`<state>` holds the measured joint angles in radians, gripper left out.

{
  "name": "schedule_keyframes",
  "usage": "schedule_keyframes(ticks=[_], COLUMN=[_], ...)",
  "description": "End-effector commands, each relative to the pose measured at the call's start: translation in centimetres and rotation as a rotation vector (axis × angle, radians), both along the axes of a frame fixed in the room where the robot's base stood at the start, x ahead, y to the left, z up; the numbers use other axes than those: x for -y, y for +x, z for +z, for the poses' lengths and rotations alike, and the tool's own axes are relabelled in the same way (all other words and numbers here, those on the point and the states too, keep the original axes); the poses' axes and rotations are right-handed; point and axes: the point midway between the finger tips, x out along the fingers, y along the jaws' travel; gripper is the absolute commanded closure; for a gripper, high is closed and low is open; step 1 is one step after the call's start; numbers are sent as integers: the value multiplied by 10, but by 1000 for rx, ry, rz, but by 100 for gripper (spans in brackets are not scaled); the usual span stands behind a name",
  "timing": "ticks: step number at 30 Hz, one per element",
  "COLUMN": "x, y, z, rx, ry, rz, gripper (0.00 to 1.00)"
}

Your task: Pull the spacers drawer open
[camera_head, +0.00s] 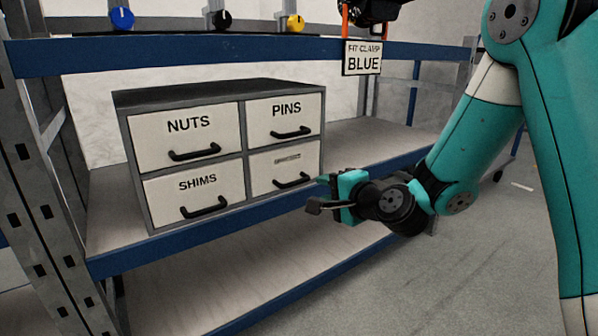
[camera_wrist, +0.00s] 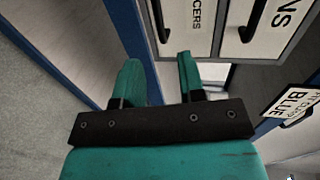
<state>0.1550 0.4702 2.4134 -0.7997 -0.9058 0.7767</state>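The spacers drawer (camera_head: 265,178) is the lower right drawer of a grey cabinet, with a cream front and a black bar handle (camera_head: 291,182). It is shut. Its label is too small to read in the head view, but the wrist view shows the letters "CERS" on the drawer front (camera_wrist: 197,42). My gripper (camera_head: 319,192) is just right of and in front of this drawer. In the wrist view my gripper (camera_wrist: 158,68) has its two teal fingers apart with nothing between them. The handle (camera_wrist: 160,20) lies beyond the fingertips, not touched.
The other drawers, nuts (camera_head: 150,140), pins (camera_head: 312,110) and shims (camera_head: 160,192), are shut. The cabinet stands on a shelf with a blue front edge (camera_head: 180,240). A "BLUE" sign (camera_head: 362,58) hangs above, right of the cabinet. Coloured knobs (camera_head: 123,19) sit on the upper shelf.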

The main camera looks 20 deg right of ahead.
Motion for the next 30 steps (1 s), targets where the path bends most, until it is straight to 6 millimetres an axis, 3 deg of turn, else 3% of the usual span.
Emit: schedule_keyframes(ticks=[6,13,19,27,30], x=[-17,-28,-32,-32,-32], y=[47,84,98,99,99], z=[-12,-22,-24,-23,-23], rx=[4,3,1,0,1], ry=[-1,0,0,1,1], rz=[3,1,-1,-1,-1], gripper=[63,63,63,63,84])
